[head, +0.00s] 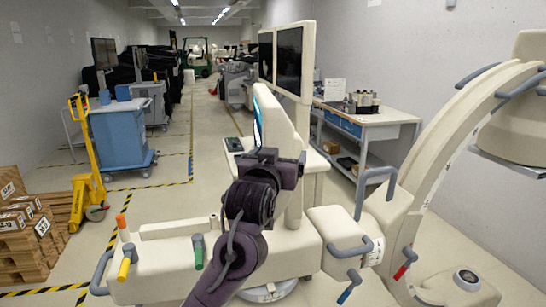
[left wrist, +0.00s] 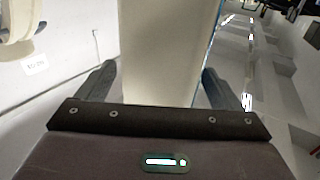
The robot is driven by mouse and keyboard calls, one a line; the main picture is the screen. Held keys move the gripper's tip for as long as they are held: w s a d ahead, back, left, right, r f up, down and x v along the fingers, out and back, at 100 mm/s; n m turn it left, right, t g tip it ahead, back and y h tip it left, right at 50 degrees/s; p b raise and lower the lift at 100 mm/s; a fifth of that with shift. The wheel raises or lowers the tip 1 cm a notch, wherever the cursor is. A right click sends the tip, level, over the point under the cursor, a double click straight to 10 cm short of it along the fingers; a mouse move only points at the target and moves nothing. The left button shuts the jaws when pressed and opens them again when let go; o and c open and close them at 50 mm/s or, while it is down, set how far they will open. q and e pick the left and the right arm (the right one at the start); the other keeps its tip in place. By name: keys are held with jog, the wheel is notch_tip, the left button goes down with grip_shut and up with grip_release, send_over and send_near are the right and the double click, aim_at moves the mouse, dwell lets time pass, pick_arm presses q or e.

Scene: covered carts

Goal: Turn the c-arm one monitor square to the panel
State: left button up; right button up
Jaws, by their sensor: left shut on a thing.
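The C-arm's cream monitor (head: 277,119) stands upright on its cream cart (head: 165,273) in the head view. I see it nearly edge-on, with a lit blue screen strip on its left face. My left gripper (head: 274,165) is at its lower near edge, and my wrist hides the fingertips there. In the left wrist view the monitor's cream body (left wrist: 166,50) stands between the two fingers of my left gripper (left wrist: 156,88), which is shut on it; the screen edge shows along its right side. I cannot pick out the panel for sure. My right gripper is not in view.
A twin dark screen (head: 289,58) rises just behind the monitor. The curved C-arm (head: 448,140) and grey handles fill the right. A blue cart (head: 122,137), a yellow pallet jack (head: 86,180) and boxes on pallets (head: 24,225) stand left. The aisle floor between is clear.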

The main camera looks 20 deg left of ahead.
pick_arm(q)
jog(key=shift+w+d+f, duration=0.1)
jog(key=shift+w+f, duration=0.05)
jog(key=shift+f, duration=0.3)
dwell(0.5)
jog(key=s+d+p, duration=0.4)
jog(key=s+p, duration=0.1)
jog(key=s, duration=0.2)
jog(key=shift+s+d+r+p, duration=0.15)
jog(key=shift+d+p, duration=0.2)
jog(key=shift+d, duration=0.05)
dwell(0.5)
